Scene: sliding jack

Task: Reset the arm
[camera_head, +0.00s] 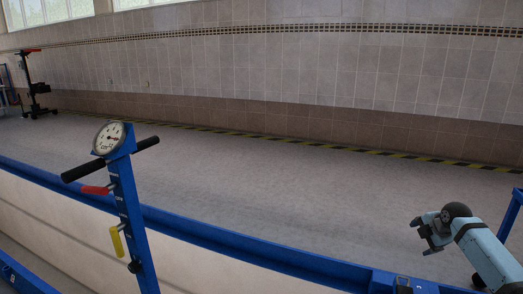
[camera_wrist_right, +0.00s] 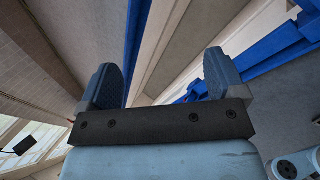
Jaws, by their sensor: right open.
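My right arm comes in at the lower right of the head view, and its gripper (camera_head: 428,232) is held up over the blue rail's right end, pointing left. In the right wrist view the two blue-grey fingers of the right gripper (camera_wrist_right: 163,82) stand wide apart with nothing between them. My left arm and gripper are not in either view. The sliding jack's blue post (camera_head: 132,215) stands at the left of the head view, well apart from my right gripper. It carries a round gauge (camera_head: 109,138), a black crossbar handle (camera_head: 84,171), a red lever (camera_head: 96,190) and a yellow lever (camera_head: 116,241).
A long blue rail (camera_head: 245,241) runs from the left edge to the lower right. Blue framework (camera_head: 512,214) stands at the right edge close to my right arm. Beyond the rail the grey floor (camera_head: 290,170) is clear up to the tiled wall. A dark stand (camera_head: 33,88) is far left.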

